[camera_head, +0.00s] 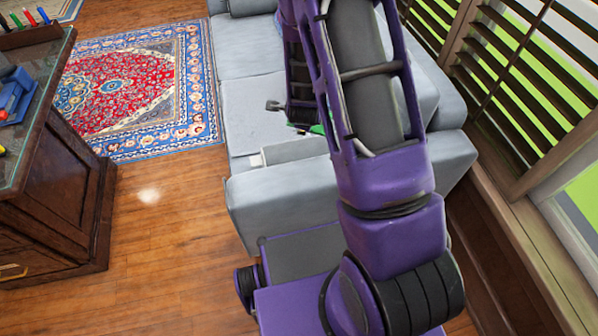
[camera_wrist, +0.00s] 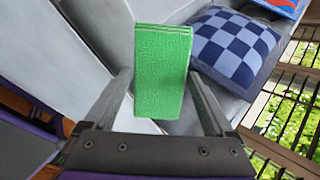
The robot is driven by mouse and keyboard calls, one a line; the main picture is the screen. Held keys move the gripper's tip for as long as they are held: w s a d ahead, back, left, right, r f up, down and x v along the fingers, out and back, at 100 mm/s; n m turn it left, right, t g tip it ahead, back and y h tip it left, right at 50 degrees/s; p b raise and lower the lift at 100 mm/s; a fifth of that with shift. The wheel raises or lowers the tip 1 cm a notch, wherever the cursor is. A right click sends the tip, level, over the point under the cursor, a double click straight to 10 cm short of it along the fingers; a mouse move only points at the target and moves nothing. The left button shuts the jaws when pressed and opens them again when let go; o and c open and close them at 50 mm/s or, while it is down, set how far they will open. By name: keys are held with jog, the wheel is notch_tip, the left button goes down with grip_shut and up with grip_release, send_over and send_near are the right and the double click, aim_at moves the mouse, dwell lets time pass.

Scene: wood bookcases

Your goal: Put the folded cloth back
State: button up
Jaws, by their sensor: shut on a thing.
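The folded cloth (camera_wrist: 160,88) is bright green, a neat rectangular stack with its layered edge at the top in the wrist view. My gripper (camera_wrist: 158,74) is shut on it, with one finger along each side. In the head view only a small green part of the cloth (camera_head: 317,129) shows beside my purple arm, over the grey sofa. The rest of it is hidden by the arm there.
The grey sofa (camera_head: 285,205) lies under and around my arm. A blue checked cushion (camera_wrist: 235,52) is right of the cloth. Slatted windows (camera_head: 520,75) line the right. A dark wooden cabinet (camera_head: 55,190) stands left, with open wood floor (camera_head: 165,245) between.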

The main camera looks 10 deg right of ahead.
jog(key=s+a+f+m+g+y+b, duration=0.1)
jog(key=s+a+m+g+y+b, duration=0.2)
jog(key=s+m+g, duration=0.35)
jog(key=shift+m+t, duration=0.35)
jog(key=f, duration=0.3)
jog(key=a+f, duration=0.1)
jog(key=f, duration=0.1)
jog(key=shift+s+f+b, duration=0.15)
jog(key=shift+s+b, duration=0.15)
jog(key=shift+f+b, duration=0.4)
jog(key=shift+f, duration=1.65)
jog(key=o, duration=0.9)
notch_tip(320, 180, up, 12)
jog(key=s+p, duration=0.1)
jog(key=p, duration=0.2)
jog(key=shift+s+d, duration=0.3)
